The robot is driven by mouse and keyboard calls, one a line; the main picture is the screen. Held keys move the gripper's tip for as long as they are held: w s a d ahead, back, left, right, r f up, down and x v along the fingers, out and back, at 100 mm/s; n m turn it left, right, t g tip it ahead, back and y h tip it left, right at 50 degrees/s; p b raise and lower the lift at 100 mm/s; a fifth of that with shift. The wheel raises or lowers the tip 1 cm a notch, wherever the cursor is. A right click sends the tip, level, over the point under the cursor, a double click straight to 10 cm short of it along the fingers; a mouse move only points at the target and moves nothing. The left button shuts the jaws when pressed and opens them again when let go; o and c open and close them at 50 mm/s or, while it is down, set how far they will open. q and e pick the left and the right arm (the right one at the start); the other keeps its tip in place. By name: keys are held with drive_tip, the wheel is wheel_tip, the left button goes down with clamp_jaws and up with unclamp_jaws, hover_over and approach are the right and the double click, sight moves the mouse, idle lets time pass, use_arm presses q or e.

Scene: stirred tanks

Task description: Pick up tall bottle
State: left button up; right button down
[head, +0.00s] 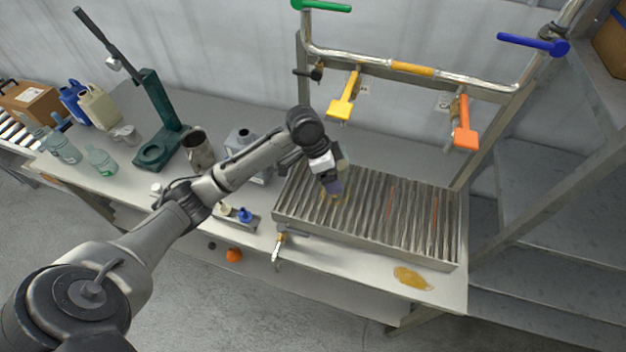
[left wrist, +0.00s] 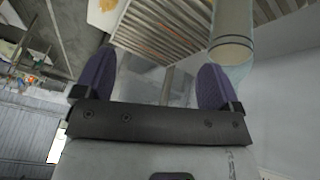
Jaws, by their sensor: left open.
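A clear cylindrical bottle shows in the left wrist view (left wrist: 231,38), just beyond the right-hand finger and cut off by the top edge. I cannot tell whether it touches the finger. In the head view a pale translucent piece of it (head: 343,166) shows behind my left gripper (head: 333,188), which hides most of it. My left gripper is over the slatted metal grate (head: 420,200). Its two purple fingers are spread wide in the left wrist view (left wrist: 155,82), with nothing between them. My right gripper is not in view.
Greenish clear bottles (head: 102,161) stand at the table's left end, near a cream jug (head: 98,105) and a green stand (head: 160,130). Pipes with a yellow valve handle (head: 344,98) and an orange one (head: 465,127) rise behind the grate. An amber spill (head: 412,278) lies at the front.

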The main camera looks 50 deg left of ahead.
use_arm(q)
drive_tip(key=w+a+r+n+t, duration=0.1)
drive_tip(key=w+a+r+n, duration=0.3)
drive_tip(key=a+r, duration=0.5)
drive_tip(key=shift+m+h, duration=0.3)
drive_tip(key=shift+m, duration=0.1)
drive_tip(key=x, duration=0.2)
drive_tip(key=a+x, duration=0.1)
drive_tip(key=x, duration=0.2)
drive_tip(key=w+x, duration=0.1)
drive_tip(key=x, duration=0.2)
drive_tip(key=shift+w+a+f, duration=0.1)
drive_tip(key=shift+a+f, duration=0.15)
drive_tip(key=shift+f, duration=0.05)
drive_tip(key=p+x, duration=0.1)
drive_tip(key=x, duration=0.3)
drive_tip(key=shift+w+d+f, duration=0.2)
drive_tip(key=shift+w+f, duration=0.1)
drive_tip(key=shift+f, duration=0.35)
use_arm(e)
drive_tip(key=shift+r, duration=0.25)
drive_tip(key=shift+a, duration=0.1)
use_arm(q)
drive_tip(key=c, duration=1.3)
clamp_jaws()
